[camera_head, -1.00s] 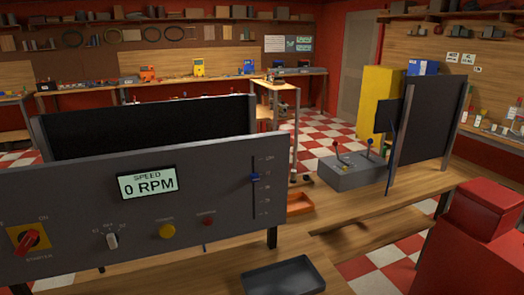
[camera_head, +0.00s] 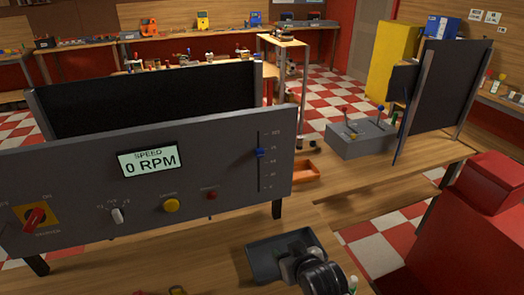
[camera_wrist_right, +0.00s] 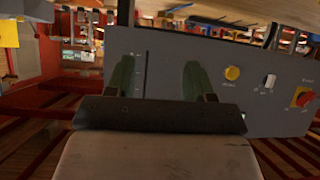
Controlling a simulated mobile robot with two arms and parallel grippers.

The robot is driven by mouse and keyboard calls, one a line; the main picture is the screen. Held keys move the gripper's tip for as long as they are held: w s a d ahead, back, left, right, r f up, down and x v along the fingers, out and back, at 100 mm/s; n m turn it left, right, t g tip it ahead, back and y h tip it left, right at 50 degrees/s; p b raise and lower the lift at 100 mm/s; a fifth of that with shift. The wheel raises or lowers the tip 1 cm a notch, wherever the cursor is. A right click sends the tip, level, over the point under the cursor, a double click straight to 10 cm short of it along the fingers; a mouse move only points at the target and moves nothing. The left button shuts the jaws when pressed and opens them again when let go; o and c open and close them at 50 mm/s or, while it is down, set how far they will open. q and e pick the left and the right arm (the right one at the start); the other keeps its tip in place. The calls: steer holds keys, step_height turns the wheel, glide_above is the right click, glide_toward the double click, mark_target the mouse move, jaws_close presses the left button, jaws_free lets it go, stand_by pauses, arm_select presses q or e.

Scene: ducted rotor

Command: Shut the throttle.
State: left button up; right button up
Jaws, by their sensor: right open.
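A grey control panel (camera_head: 210,195) stands on the bench. At its right end is a vertical slider with a blue knob (camera_head: 260,152), near the second mark from the top of its scale. The display (camera_head: 150,161) reads 0 RPM. My right gripper (camera_head: 288,267) is low over a dark tray, in front of the panel and below the slider. In the right wrist view my right gripper (camera_wrist_right: 158,75) is open with nothing between its fingers. The slider slot (camera_wrist_right: 147,70) shows between them; the blue knob cannot be made out there.
The panel also carries a red rotary switch (camera_head: 35,218), a small toggle (camera_head: 117,215), a yellow button (camera_head: 171,206) and a red button (camera_head: 211,195). The dark tray (camera_head: 258,262) lies in front. A grey box with levers (camera_head: 360,140) stands behind right; a red cabinet (camera_head: 450,240) blocks the right.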

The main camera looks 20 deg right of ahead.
mark_target(261, 152)
steer(key=w+r+t, duration=0.6)
steer(key=w+r, duration=0.6)
steer(key=r, duration=0.3)
steer(key=shift+m, duration=0.4)
steer(key=w+p, duration=0.3)
steer(key=w, duration=0.5)
steer(key=shift+w+p, duration=0.3)
steer(key=shift+w+d, duration=0.1)
steer(key=shift+w, duration=0.75)
steer(key=shift+c, duration=0.4)
steer(key=shift+f, duration=0.1)
jaws_close()
